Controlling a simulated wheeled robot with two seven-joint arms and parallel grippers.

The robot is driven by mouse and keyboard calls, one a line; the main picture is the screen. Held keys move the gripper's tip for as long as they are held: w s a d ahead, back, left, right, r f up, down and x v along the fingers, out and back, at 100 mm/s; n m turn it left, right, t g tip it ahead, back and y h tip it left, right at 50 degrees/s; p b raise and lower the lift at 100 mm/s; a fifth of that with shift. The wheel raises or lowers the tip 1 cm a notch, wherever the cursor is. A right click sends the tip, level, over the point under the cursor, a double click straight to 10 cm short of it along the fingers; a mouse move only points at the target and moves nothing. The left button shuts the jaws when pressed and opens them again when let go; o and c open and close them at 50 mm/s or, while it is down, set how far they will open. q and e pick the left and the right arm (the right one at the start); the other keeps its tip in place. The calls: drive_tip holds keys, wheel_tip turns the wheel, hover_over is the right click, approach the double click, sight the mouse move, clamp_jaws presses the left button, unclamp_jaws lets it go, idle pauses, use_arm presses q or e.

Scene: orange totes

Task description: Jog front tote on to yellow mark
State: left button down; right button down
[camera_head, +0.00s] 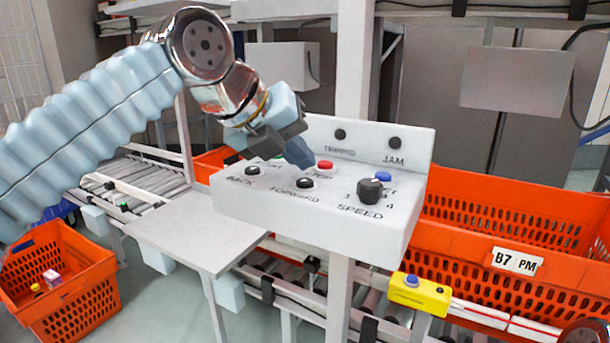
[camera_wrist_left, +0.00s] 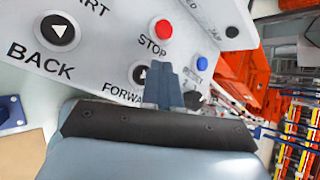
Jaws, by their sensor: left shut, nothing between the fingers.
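My left gripper (camera_head: 300,152) is shut and empty, its fingertips over the white control panel (camera_head: 395,222). In the head view the tips are close to the red STOP button (camera_head: 325,165) and the black FORWARD button (camera_head: 305,183). In the left wrist view the fingers (camera_wrist_left: 163,82) partly cover the FORWARD button (camera_wrist_left: 141,74); contact cannot be told. The black BACK button (camera_head: 253,170) is to the left. An orange tote labelled B7 PM (camera_head: 450,265) stands on the conveyor at the right. I cannot make out a yellow mark on the conveyor. My right gripper is out of view.
The panel also has a blue RESET button (camera_head: 383,176) and a black SPEED knob (camera_head: 370,191). A yellow box with a blue button (camera_head: 420,292) sits by the rail. Another orange tote (camera_head: 62,275) stands at lower left. A grey table (camera_head: 185,232) is left of the panel.

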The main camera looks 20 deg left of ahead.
sight(299, 183)
use_arm(q)
wheel_tip(299, 183, up, 3)
drive_tip(key=p, duration=0.2)
drive_tip(key=shift+f+p, duration=0.1)
drive_tip(key=shift+p, duration=0.2)
drive_tip(key=shift+r+p, duration=0.65)
drive_tip(key=shift+r, duration=0.5)
drive_tip(key=shift+f, duration=0.1)
